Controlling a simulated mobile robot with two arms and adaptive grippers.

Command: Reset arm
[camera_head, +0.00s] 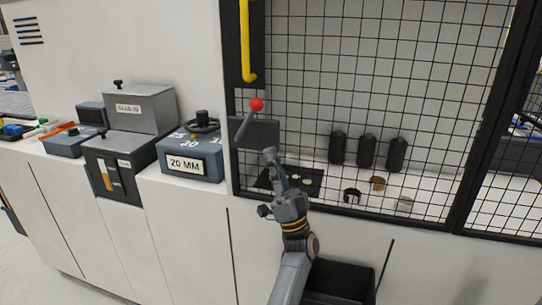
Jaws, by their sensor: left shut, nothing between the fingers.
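My left gripper (270,155) is in the middle of the head view, at the end of my arm that rises from the bottom edge. Its fingers are together and nothing shows between them. It points up and away, in front of the lower left part of the mesh door. A lever with a red ball knob (256,104) is just above and left of the fingertips; I see no contact. My right gripper is not in view.
Left of the arm are a blue box marked 20 MM (193,163) with a handwheel and a grey glue unit (140,112). A yellow handle (245,45) is above. Behind the black mesh (420,110) stand several dark bottles (367,152). A dark open bin (340,278) is below right.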

